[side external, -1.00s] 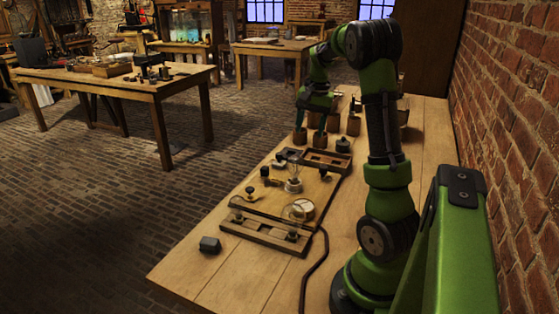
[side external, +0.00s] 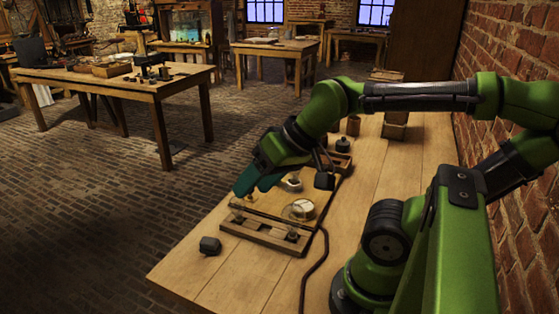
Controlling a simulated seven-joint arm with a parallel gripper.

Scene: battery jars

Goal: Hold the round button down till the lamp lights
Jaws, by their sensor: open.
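My gripper (side external: 254,185) is open, with its teal fingers pointing down over the left part of the wooden board (side external: 268,205). I cannot tell whether the fingertips touch anything. The round button is not clearly seen; the gripper covers the part of the board where small dark knobs stood. The lamp (side external: 293,184) stands near the middle of the board, partly hidden behind my gripper; only its pale lower part shows, and I cannot tell whether it is lit. A round white-faced piece (side external: 303,207) sits at the board's near right.
A wooden strip (side external: 262,237) lies along the board's near edge. A dark block (side external: 209,245) lies on the bench at front left. A dark cable (side external: 314,270) runs toward the near edge. A brown jar (side external: 353,125) and a dark lidded jar (side external: 342,145) stand farther back.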

